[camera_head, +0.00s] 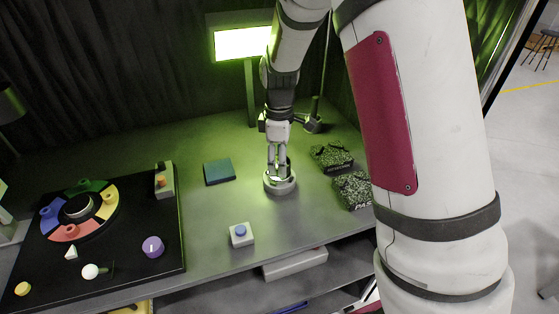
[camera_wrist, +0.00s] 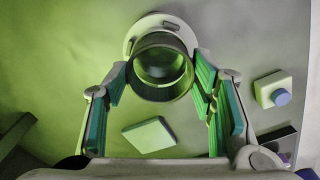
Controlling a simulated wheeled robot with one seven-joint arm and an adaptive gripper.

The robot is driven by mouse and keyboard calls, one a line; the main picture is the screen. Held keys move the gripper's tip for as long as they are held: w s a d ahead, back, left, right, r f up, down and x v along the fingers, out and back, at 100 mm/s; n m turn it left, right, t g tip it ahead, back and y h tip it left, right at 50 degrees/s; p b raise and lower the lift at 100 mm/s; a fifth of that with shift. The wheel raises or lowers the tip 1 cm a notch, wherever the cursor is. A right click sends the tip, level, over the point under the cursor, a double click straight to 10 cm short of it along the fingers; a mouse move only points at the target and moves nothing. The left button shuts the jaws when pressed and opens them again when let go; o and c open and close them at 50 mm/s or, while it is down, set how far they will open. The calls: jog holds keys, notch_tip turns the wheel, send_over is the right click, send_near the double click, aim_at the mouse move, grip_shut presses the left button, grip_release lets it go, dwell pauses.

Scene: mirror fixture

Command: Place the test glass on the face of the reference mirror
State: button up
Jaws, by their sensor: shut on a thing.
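My gripper (camera_head: 279,172) points down over a round pale mount (camera_head: 280,187) that seems to hold the reference mirror. In the wrist view, my gripper (camera_wrist: 160,74) has its green-padded fingers on either side of the round, dark-rimmed test glass (camera_wrist: 161,88) and is shut on it. The glass overlaps the lower part of the pale round mount (camera_wrist: 134,35) there. The mirror face is mostly hidden behind the glass. I cannot tell whether the glass touches the mirror or is just above it.
A teal square pad (camera_head: 219,171) lies left of the mount. A white box with a blue knob (camera_head: 241,235) stands nearer the front edge. Two dark speckled blocks (camera_head: 331,157) (camera_head: 352,190) lie to the right. A lit green panel (camera_head: 243,43) stands behind. A black board (camera_head: 140,262) carries several small items.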

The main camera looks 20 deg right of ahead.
jog(key=shift+f, duration=0.45)
jog(key=shift+f, duration=0.15)
jog(key=o, duration=1.3)
jog(key=s+r+m+t, duration=0.1)
jog(key=s+r, duration=0.1)
jog(key=r, duration=0.7)
jog(key=s+r+m, duration=0.1)
jog(key=s+r, duration=0.2)
jog(key=r, duration=0.5)
jog(key=s+r+m+t, duration=0.2)
jog(key=s+m, duration=0.3)
jog(key=s, duration=0.5)
jog(key=s+r+m+t, duration=0.2)
jog(key=s+m, duration=0.3)
jog(key=s, duration=0.6)
jog(key=shift+d+r+b, duration=0.15)
jog(key=shift+r+b, duration=0.2)
jog(key=shift+r, duration=0.15)
